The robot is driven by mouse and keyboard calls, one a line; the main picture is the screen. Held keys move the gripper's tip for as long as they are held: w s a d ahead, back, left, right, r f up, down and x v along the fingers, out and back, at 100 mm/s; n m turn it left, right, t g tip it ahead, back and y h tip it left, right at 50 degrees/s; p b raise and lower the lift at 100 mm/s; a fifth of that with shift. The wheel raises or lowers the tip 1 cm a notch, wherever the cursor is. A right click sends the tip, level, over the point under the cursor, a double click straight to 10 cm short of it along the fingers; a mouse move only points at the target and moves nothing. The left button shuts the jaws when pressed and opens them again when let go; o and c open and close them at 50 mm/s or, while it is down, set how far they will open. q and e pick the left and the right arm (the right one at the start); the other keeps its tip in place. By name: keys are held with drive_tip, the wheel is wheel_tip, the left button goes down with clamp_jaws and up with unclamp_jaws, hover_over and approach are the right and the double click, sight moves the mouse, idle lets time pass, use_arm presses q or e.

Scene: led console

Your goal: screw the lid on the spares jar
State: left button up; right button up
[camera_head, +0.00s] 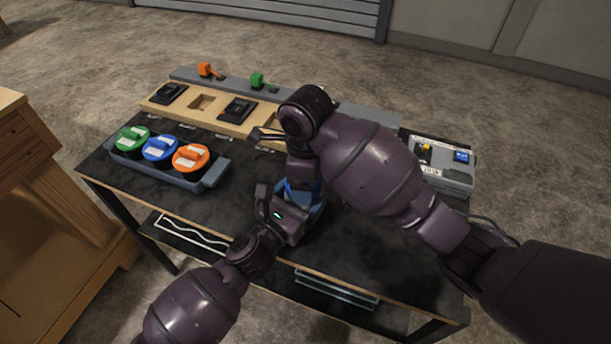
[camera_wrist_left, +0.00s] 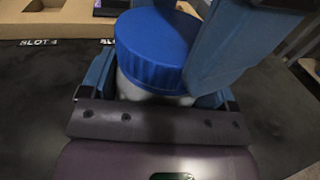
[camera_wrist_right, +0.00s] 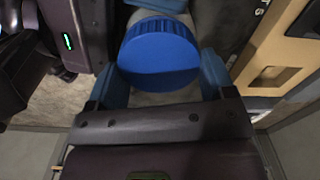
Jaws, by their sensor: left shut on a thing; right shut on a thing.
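The spares jar (camera_wrist_left: 150,92) is a pale, whitish jar, seen in the left wrist view between the fingers of my left gripper (camera_wrist_left: 155,85), which is shut on it. The blue ridged lid (camera_wrist_left: 155,48) sits at the jar's mouth. How far it is threaded cannot be told. My right gripper (camera_wrist_right: 162,80) is shut on the lid, which shows between its fingers in the right wrist view (camera_wrist_right: 160,58). One right finger reaches in beside the lid in the left wrist view. In the head view, both grippers meet above the table's front middle and largely hide the jar and lid.
A tray (camera_head: 215,180) with green, blue and orange round pieces stands on the table's left (camera_head: 125,185). Behind is a wooden slotted board (camera_head: 200,115) with black modules. A grey box (camera_head: 450,180) with a small blue display stands at right. The table's front left is clear.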

drive_tip(key=shift+m, duration=0.7)
drive_tip(key=o, duration=0.9)
drive_tip(key=shift+c, duration=0.2)
drive_tip(key=shift+r, duration=2.25)
drive_tip(key=shift+c, duration=0.2)
